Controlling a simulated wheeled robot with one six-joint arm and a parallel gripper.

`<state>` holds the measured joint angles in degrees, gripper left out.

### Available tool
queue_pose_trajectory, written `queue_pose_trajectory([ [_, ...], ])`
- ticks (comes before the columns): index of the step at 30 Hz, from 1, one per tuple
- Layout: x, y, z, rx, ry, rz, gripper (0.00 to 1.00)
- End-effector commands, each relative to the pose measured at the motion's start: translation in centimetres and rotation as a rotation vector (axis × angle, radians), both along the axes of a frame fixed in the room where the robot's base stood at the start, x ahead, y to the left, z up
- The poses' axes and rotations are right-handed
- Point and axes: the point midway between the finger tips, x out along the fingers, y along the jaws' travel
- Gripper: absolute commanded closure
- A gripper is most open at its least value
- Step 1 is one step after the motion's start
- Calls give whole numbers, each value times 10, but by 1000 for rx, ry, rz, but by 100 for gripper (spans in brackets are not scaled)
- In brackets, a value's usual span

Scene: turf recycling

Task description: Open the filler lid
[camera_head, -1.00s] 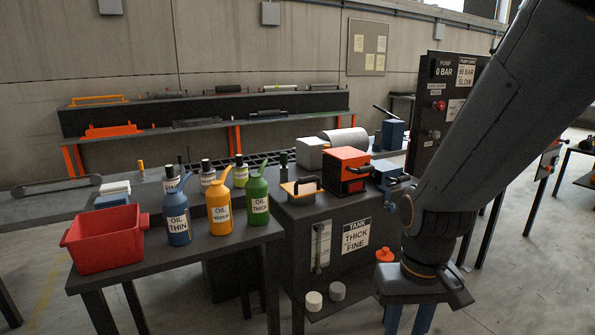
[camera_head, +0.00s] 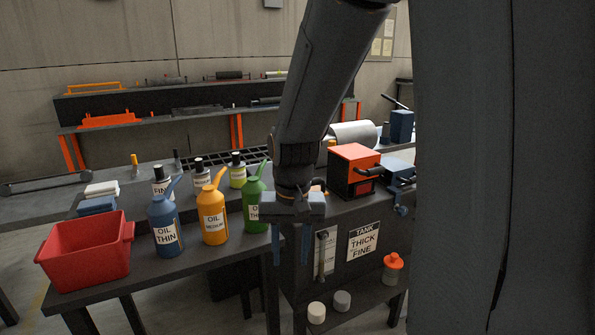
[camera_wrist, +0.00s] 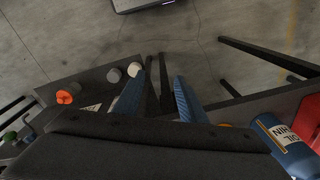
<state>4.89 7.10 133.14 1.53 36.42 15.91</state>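The dark tank (camera_head: 340,268) carries a label reading "TANK THICK FINE" and a sight gauge on its front. The filler lid, an orange-yellow plate with a black handle on the tank's top in the earlier head view, is now almost wholly hidden behind my wrist. Only a small orange sliver (camera_head: 318,187) shows there. My gripper (camera_head: 291,256) points down with its two blue fingers apart and nothing between them. It appears in front of the tank's left part in the head view. The fingers also show spread in the wrist view (camera_wrist: 157,85), with floor and dark legs beyond.
Blue (camera_head: 167,228), yellow (camera_head: 213,222) and green (camera_head: 255,200) oil cans stand left of my gripper, beside a red bin (camera_head: 85,252). An orange-topped box (camera_head: 355,165) stands right of the lid area. White and grey caps and an orange-topped bottle (camera_head: 392,267) sit on the low shelf.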

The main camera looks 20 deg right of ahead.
Motion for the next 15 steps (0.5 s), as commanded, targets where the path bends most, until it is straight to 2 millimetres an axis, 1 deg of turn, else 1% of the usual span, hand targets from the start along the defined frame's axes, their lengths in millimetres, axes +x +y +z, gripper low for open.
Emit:
queue_pose_trajectory([
  [1,32,-17,21,9,-16,-128,62],
  [2,50,-26,31,17,-23,-208,62],
  [3,73,-39,44,29,-34,-317,62],
  [5,105,-61,62,46,-48,-476,62],
  [6,124,-76,73,57,-59,-575,62],
  [9,162,-112,99,87,-80,-800,62],
  [10,171,-122,105,96,-85,-857,62],
  [12,188,-142,117,114,-96,-971,62],
  [15,203,-162,129,132,-106,-1080,62],
])
